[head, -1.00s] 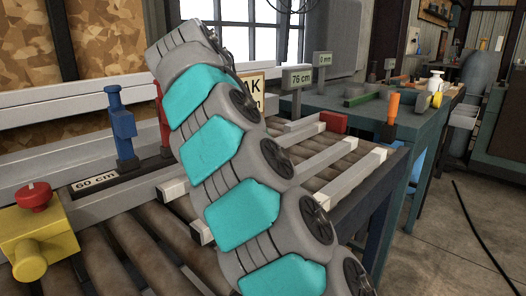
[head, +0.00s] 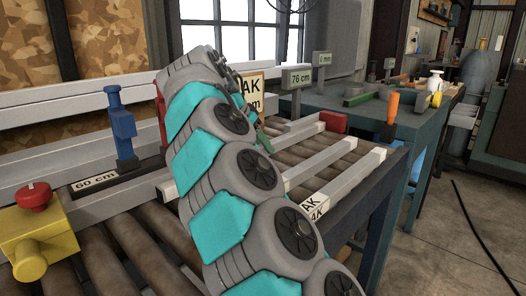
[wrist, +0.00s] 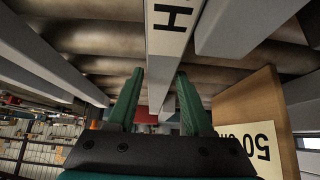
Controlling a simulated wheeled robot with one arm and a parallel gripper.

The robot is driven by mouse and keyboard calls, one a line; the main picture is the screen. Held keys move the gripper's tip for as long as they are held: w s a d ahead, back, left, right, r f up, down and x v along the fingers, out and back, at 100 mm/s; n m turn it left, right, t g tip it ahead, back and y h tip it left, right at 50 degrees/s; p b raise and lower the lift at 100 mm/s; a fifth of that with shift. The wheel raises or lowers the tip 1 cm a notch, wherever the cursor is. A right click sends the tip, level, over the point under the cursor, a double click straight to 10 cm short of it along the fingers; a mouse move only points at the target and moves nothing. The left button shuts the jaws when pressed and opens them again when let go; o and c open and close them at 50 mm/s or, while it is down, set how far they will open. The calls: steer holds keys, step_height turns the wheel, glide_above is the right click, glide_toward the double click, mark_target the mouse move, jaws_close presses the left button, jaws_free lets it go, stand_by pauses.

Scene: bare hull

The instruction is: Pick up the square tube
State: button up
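Several pale grey square tubes lie across the rollers. In the head view, one tube (head: 343,168) lies in the clear to the right of my arm. In the wrist view, a tube (wrist: 163,62) with a white label reading "H" runs down the middle, in line with the gap between my fingers. Other tubes lie to its left (wrist: 45,50) and right (wrist: 238,28). My gripper (wrist: 159,78) has two green fingers, spread apart with nothing clearly held between them. In the head view my arm hides most of the gripper; only a bit of green shows. I cannot tell the fingers' distance from the tube.
A board with a "50 cm" label (wrist: 258,130) stands close to the right finger. A blue clamp post (head: 119,125) and a yellow block with red knob (head: 38,240) stand at the left. A green workbench (head: 345,112) is behind. Open floor (head: 460,240) lies at right.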

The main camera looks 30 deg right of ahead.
jaws_close()
steer(key=shift+r, duration=0.1)
stand_by(0.7)
